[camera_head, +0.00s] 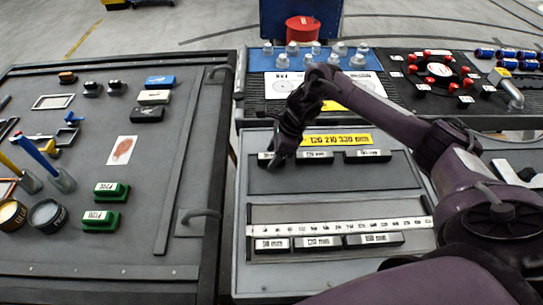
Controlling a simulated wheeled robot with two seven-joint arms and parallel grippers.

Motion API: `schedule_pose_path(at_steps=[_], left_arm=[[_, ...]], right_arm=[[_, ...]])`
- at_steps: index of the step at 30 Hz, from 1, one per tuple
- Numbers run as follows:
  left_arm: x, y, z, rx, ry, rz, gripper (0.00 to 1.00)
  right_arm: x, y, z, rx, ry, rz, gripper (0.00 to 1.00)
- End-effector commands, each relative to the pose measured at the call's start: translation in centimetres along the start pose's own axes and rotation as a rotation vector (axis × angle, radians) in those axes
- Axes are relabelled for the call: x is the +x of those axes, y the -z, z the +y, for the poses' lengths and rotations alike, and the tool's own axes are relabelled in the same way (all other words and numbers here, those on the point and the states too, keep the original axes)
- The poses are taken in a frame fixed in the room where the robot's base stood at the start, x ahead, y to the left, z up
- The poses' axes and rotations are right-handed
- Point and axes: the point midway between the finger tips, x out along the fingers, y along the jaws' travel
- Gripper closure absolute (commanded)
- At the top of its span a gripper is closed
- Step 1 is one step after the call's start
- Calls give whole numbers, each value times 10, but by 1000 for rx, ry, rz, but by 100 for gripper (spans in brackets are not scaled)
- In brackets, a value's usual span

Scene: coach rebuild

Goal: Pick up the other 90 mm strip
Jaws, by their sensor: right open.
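Two rows of dark strips with white labels lie in the grey tray (340,180). In the upper row, the leftmost strip (264,156) is partly hidden by my right gripper (276,161), so its label cannot be read. To its right lie a 120 mm strip (315,157) and a longer strip (368,155). In the lower row, a strip that looks labelled 90 mm (271,245) lies leftmost. My right gripper is open, pointing down at the upper leftmost strip; I cannot tell whether it touches. My left gripper is out of view.
A white ruler (340,227) lies above the lower strips. A yellow sign (340,139) stands behind the upper row. A blue mat with grey fittings (312,58) is at the back. The left bench (150,210) holds green blocks (102,220) and tools.

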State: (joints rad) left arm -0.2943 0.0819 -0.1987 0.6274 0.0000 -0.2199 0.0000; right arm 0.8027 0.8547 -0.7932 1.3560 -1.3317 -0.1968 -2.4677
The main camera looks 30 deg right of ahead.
Motion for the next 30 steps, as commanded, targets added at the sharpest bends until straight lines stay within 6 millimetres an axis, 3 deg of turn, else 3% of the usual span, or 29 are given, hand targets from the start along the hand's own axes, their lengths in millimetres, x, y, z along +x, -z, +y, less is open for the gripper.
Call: schedule_pose_path(at_steps=[5, 16, 25, 30], left_arm=[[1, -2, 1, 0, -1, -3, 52], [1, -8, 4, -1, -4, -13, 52], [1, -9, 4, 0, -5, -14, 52], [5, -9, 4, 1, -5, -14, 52]], right_arm=[[0, 0, 0, 0, 0, 0, 49], [0, 0, 0, -1, 0, -1, 96], [-3, -1, 0, -2, 1, -1, 96], [-16, -7, -1, -3, 3, -3, 96]])
